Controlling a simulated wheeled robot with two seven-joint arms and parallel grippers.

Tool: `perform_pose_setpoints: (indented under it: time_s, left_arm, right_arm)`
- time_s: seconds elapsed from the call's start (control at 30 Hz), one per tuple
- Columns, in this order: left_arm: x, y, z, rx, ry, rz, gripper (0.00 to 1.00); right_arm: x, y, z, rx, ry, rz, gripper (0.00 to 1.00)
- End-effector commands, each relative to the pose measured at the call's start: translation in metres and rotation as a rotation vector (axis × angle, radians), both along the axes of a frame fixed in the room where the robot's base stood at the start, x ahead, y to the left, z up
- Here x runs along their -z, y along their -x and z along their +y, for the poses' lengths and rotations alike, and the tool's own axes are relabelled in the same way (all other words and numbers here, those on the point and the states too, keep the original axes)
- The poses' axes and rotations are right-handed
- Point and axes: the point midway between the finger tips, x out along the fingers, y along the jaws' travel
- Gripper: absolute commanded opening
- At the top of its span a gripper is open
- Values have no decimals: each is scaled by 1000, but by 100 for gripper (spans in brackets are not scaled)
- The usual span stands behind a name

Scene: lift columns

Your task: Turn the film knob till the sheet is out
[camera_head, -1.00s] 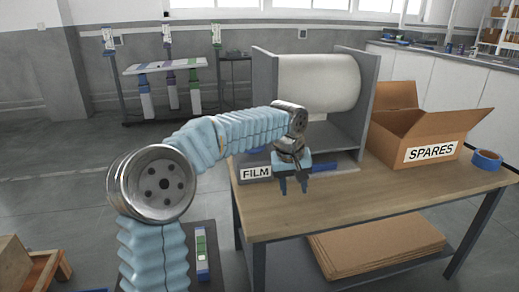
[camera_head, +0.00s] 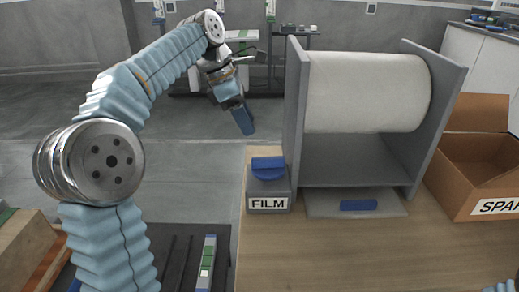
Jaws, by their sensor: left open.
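The film knob (camera_head: 267,164) is blue and sits on top of a small grey box (camera_head: 269,190) with a FILM label. A wide white film roll (camera_head: 366,92) hangs between the grey side plates of its stand. A flat grey plate (camera_head: 325,203) with a blue strip (camera_head: 358,205) lies at the foot of the stand. My left gripper (camera_head: 243,121) is up and left of the knob, apart from it, tilted down to the right. It is open and looks empty; its fingers overlap in this view. No loose film sheet can be made out.
An open cardboard box (camera_head: 480,160) marked SPARES, cut off by the frame, stands right of the stand. The wooden table (camera_head: 330,255) is bare in front. A light blue piece (camera_head: 500,287) shows at the bottom right corner, probably part of my right arm.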

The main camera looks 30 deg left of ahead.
Motion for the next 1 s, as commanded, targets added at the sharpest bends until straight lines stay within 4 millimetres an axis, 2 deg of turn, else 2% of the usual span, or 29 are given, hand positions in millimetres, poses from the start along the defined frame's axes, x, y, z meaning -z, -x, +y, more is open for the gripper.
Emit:
perform_pose_setpoints:
  time_s: [0.3,0.5,0.63,0.9,1.0]
  left_arm:
    - [68,-13,-24,3,-1,4,45]
    - [94,-20,-34,4,-1,2,45]
    - [101,-21,-36,3,-2,0,45]
    - [103,-21,-37,3,-2,0,45]
    - [102,-21,-37,3,-2,0,29]
  right_arm:
    - [1,0,0,0,0,-1,43]
    - [0,-1,0,0,0,-1,43]
    - [0,-1,0,0,0,-1,43]
    - [0,-1,0,0,0,-1,43]
    - [0,0,0,0,0,-1,43]
